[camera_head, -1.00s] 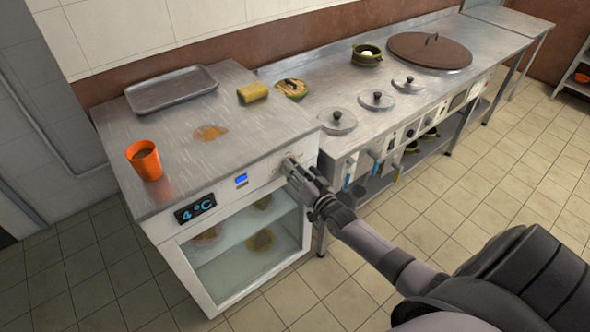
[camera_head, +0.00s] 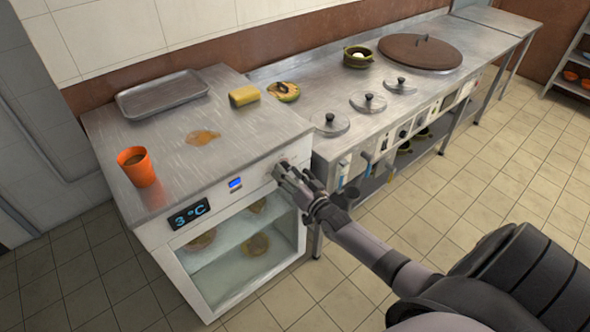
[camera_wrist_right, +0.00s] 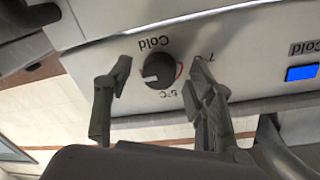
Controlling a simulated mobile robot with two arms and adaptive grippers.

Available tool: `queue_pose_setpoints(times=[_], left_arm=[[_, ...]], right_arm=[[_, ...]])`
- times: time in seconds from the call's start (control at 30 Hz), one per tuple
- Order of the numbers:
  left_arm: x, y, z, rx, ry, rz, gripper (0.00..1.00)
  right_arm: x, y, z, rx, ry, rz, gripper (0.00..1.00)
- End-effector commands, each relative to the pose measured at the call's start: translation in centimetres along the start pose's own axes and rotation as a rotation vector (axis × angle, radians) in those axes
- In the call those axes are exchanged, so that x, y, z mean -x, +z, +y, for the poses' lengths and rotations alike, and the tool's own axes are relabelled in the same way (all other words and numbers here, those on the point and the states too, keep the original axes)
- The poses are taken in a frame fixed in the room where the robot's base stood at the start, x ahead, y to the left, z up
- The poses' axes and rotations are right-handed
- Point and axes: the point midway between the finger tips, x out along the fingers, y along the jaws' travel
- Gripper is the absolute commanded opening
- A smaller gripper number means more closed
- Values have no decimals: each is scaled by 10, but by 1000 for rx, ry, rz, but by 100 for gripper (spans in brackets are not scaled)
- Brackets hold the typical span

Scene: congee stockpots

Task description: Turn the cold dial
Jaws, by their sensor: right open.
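The cold dial (camera_wrist_right: 160,70) is a dark round knob with a pale pointer mark on the white front panel of the fridge unit (camera_head: 152,238). In the right wrist view it sits under the label "Cold", which appears upside down. My right gripper (camera_wrist_right: 157,85) is open, with one finger on each side of the dial and visible gaps to it. In the head view my right gripper (camera_head: 283,172) is at the panel's right end and mostly hides the dial. The display (camera_head: 189,214) reads 3 °C. My left gripper is not in view.
On the fridge top are an orange cup (camera_head: 138,167), a metal tray (camera_head: 162,93), a yellow roll (camera_head: 244,96) and a brown spill (camera_head: 203,137). A counter with lidded pots (camera_head: 330,124) stands to the right. Tiled floor (camera_head: 455,190) in front is free.

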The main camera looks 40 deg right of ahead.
Motion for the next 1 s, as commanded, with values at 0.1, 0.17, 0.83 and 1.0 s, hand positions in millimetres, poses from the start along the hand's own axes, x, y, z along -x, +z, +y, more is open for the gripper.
queue_pose_setpoints(times=[0.1, 0.17, 0.83, 1.0], left_arm=[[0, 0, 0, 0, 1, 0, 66], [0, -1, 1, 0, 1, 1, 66], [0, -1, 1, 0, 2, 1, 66], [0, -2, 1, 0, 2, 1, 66]], right_arm=[[13, 2, 1, 0, 1, -3, 50], [23, 2, 1, 0, 1, -3, 50], [118, 1, 0, 0, 1, -2, 50], [118, 1, 0, 0, 1, -1, 50]])
